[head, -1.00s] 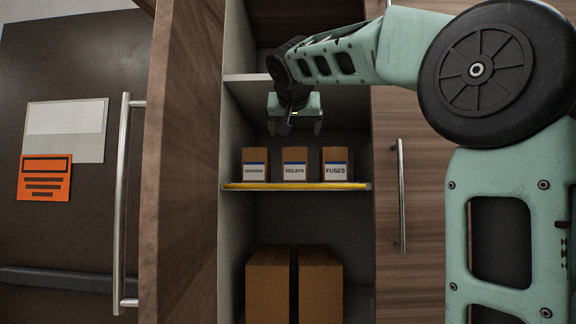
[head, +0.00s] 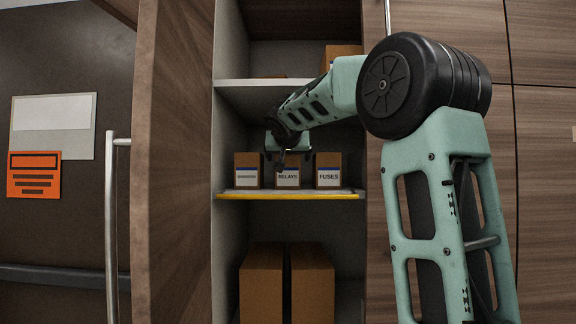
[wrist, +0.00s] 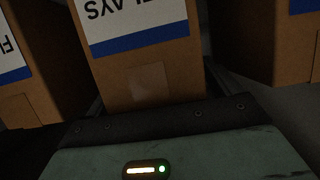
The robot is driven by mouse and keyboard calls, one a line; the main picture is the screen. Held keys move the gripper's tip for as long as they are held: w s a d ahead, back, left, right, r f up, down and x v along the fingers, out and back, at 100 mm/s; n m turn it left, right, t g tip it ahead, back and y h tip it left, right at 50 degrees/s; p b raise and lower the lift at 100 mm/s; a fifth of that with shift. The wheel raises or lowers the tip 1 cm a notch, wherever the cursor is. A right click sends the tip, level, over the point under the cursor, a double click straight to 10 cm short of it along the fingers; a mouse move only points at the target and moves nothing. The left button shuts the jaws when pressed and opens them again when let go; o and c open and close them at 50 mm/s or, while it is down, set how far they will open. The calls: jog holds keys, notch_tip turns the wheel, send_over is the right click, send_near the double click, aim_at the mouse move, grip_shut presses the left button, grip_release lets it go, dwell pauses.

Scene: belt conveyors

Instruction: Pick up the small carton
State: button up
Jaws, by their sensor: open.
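Three small brown cartons stand in a row on the yellow-edged shelf. They are a left carton (head: 247,160) with a label too small to read, the RELAYS carton (head: 288,184) in the middle and the FUSES carton (head: 328,162) on the right. My gripper (head: 288,160) is open at the RELAYS carton, with one finger towards each side of its upper part. In the wrist view the RELAYS carton (wrist: 150,80) appears upside down, close in front of the gripper. The FUSES carton (wrist: 25,95) is at left and the other carton (wrist: 270,45) at right. Finger contact cannot be told.
The neighbouring cartons stand close, with narrow gaps. The shelf (head: 290,196) has a yellow front edge. An upper shelf (head: 240,84) is above, and large boxes (head: 262,285) stand below. An open cabinet door (head: 170,160) is at left.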

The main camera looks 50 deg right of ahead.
jog(key=shift+w+d+f, duration=0.1)
jog(key=c, duration=1.2)
jog(key=shift+c, duration=0.2)
jog(key=shift+r, duration=0.2)
